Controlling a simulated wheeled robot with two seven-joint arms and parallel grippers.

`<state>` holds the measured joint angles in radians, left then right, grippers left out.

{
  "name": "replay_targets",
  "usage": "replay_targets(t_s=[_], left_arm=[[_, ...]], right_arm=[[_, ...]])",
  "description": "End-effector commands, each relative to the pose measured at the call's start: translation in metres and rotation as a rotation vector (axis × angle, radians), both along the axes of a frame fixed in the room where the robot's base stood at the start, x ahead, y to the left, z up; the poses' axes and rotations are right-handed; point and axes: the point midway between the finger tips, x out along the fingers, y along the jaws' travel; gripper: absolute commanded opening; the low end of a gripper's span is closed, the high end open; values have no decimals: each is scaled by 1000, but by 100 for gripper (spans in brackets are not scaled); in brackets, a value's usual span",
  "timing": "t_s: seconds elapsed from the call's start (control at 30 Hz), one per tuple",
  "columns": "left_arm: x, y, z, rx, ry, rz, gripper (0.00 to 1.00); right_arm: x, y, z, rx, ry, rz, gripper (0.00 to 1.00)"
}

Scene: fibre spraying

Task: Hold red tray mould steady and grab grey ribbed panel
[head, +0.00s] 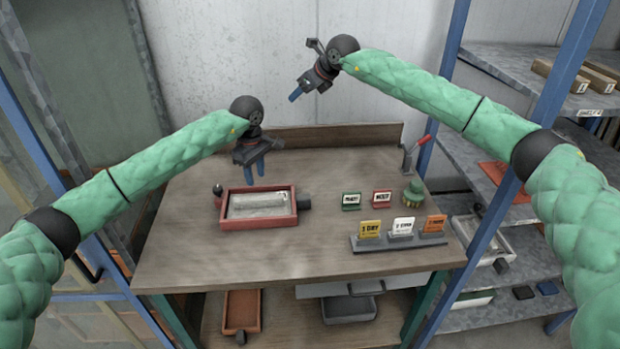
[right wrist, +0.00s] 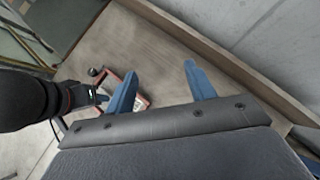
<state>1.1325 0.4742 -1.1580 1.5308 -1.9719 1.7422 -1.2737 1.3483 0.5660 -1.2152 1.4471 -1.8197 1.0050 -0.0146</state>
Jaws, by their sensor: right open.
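The red tray mould (head: 227,222) sits on the left part of the wooden table. A light grey panel (head: 258,206) lies inside it; its ribs are too small to make out. My left gripper (head: 256,175) points down just over the mould's far rim; contact and finger gap are unclear. My right gripper (head: 297,95) is open and empty, raised near the back wall, above and to the right of the mould. In the right wrist view its blue fingers (right wrist: 161,80) are spread wide, and the mould (right wrist: 142,103) shows partly hidden behind one finger.
Small green and red signs (head: 351,201) and a green ribbed object (head: 413,193) stand right of the mould. A rack with several cards (head: 400,242) is at the front right. A red-handled tool (head: 418,150) stands at the back right. Shelves flank the table on the right.

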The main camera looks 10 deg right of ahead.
Motion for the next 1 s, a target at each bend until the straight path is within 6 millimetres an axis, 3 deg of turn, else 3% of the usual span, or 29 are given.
replay_targets(t_s=[0.03,0.2,0.33,0.43,0.6,0.8,1.0], left_arm=[[0,0,0,0,0,0,36],[0,0,0,0,0,0,36],[0,0,0,0,0,0,36],[0,0,0,0,0,0,36],[0,0,0,0,0,0,36],[0,0,0,0,0,0,36],[0,0,0,0,0,0,36]], right_arm=[[0,-20,-17,-64,15,11,55],[-9,-81,-70,-298,80,87,55],[-32,-108,-116,-470,162,200,55],[-61,-95,-151,-578,228,340,55],[-103,-52,-187,-666,285,527,55],[-135,-16,-208,-708,313,653,55],[-144,-7,-216,-721,323,690,55]])
